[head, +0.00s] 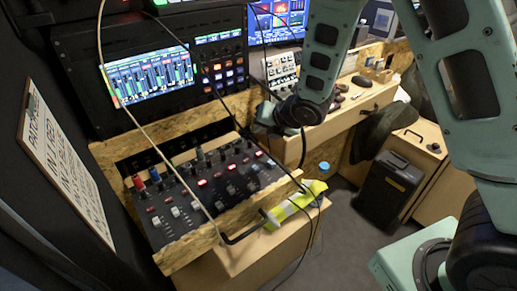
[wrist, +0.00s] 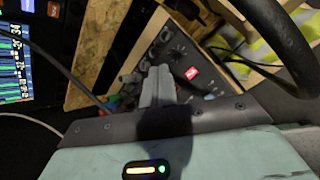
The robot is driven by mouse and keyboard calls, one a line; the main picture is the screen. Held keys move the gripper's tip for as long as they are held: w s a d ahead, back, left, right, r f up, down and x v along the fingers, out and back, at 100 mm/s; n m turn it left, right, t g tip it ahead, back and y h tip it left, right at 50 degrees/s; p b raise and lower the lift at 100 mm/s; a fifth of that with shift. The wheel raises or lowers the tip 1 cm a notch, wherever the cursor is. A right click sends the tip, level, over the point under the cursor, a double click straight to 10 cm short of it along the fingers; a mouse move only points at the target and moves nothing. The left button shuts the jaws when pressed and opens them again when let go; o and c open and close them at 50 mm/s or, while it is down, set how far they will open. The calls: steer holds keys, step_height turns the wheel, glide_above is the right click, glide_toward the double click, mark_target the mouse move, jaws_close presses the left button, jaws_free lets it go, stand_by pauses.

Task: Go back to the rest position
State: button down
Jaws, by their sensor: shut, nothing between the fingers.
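My gripper (wrist: 158,84) shows in the wrist view as two pale grey fingers side by side, shut with nothing between them. Behind it in that view is the black control panel (wrist: 185,50) with a lit red button. In the head view my arm reaches in from the upper right, and its dark end (head: 267,114) is above and to the right of the panel (head: 215,187). The fingers themselves are hard to make out there. The panel has red, blue and white knobs and several lit red buttons, and sits in a chipboard frame.
An audio screen (head: 150,77) and a monitor (head: 277,20) stand behind. Cables (head: 133,125) hang across the panel. A clipboard (head: 68,165) is at left. A yellow-striped cloth (head: 292,204) and a blue-capped bottle (head: 323,168) are right of the panel. A black case (head: 390,188) stands on the floor.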

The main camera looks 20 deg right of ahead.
stand_by(0.4)
steer(key=s+a+r+m+g+h, duration=0.1)
steer(key=s+r+m, duration=0.3)
steer(key=s+m, duration=0.4)
steer(key=s+a+r+m+g+h+p, duration=0.1)
steer(key=s+a+r+m+g, duration=0.2)
steer(key=s+m, duration=0.5)
steer(key=s+a+r+m+g+h+p, duration=0.1)
steer(key=s+r+m+g, duration=0.3)
steer(key=s, duration=1.2)
steer(key=a+m, duration=0.1)
steer(key=m, duration=0.3)
steer(key=shift+s+a+r, duration=0.2)
steer(key=shift+a+r, duration=0.1)
steer(key=shift+a, duration=0.05)
steer(key=shift+d, duration=0.1)
